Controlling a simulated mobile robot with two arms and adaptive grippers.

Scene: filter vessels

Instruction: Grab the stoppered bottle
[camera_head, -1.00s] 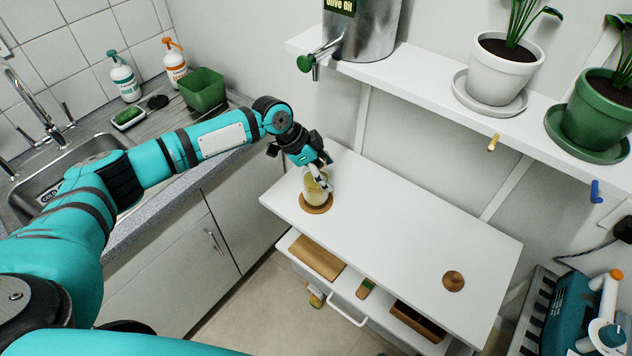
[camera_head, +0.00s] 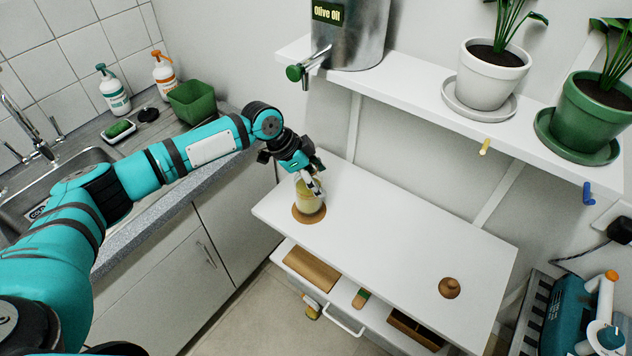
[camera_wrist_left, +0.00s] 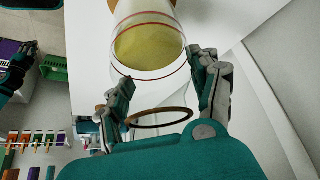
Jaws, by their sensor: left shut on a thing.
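The bottle is a clear glass vessel (camera_head: 308,199) with pale yellow contents, upright over a round brown mat at the left end of the white table. In the left wrist view its yellow-filled part (camera_wrist_left: 148,48) shows between thin red lines. A brown ring (camera_wrist_left: 158,117), apparently its rim, lies between the fingers. My left gripper (camera_head: 314,185) is shut on its upper part from above. I cannot tell whether its base touches the mat. No stopper is clear on it. Dark fingers at the left edge of the left wrist view may be my right gripper (camera_wrist_left: 24,62).
A brown round piece with a knob (camera_head: 449,288) lies at the right of the table (camera_head: 385,240). The middle is clear. An open drawer (camera_head: 340,308) juts out at the front. A shelf (camera_head: 415,85) with a metal olive oil tank (camera_head: 355,35) and potted plants overhangs behind.

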